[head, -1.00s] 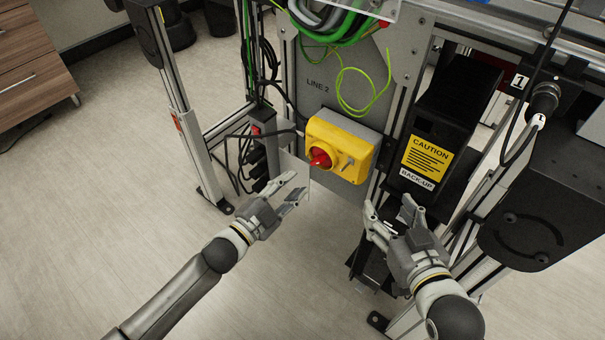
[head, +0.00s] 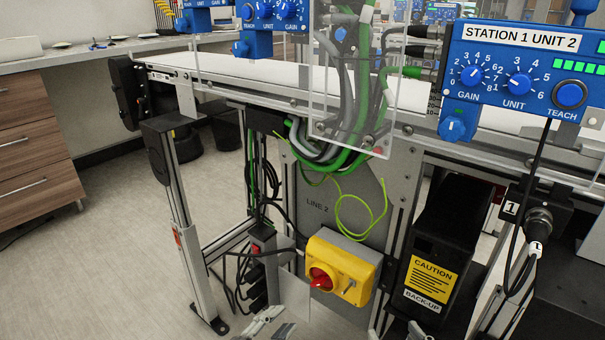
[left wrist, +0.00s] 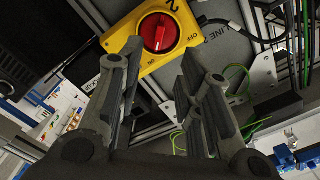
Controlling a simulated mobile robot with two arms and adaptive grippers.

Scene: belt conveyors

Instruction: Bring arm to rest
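My left gripper (head: 268,325) shows only at the bottom edge of the head view, below the yellow switch box (head: 341,270) with its red rotary knob (head: 321,279). In the left wrist view my left gripper (left wrist: 157,68) has its two fingers apart with nothing between them. The red knob (left wrist: 158,33) and yellow plate are beyond the fingertips, apart from them as far as I can tell. A small piece of my right gripper (head: 417,331) shows at the bottom edge, below the black back-up unit; the rest is out of frame.
The conveyor (head: 270,78) runs across above the switch box. A black back-up unit (head: 446,240) with a yellow caution label stands to the right. Blue control units (head: 520,80) sit on top. Green and grey cables (head: 335,130) hang at the middle. Floor at the left is clear.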

